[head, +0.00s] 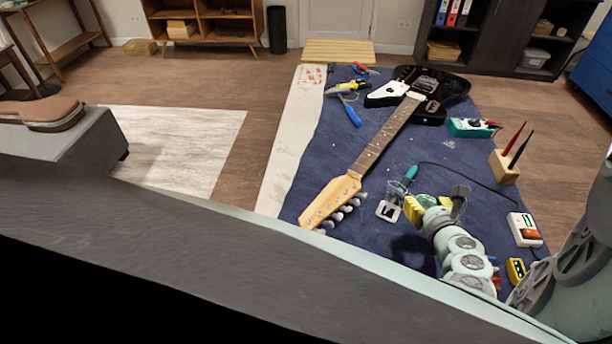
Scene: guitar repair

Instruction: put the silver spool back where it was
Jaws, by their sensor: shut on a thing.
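My gripper (438,203) is over the front right part of the blue mat (330,170), with its arm coming from the lower right. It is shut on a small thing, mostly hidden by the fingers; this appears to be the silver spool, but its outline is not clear. A yellow block (412,209) and a green round shape (427,200) show right beside the fingers. I cannot tell whether the gripper touches them. A shadow falls on the mat below the wrist.
An electric guitar (375,145) lies across the mat, its headstock left of my gripper. A teal soldering iron (408,177) and a silver stand (389,210) are close by. A wooden holder (503,167), a white station (524,229) and a yellow meter (515,271) stand right.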

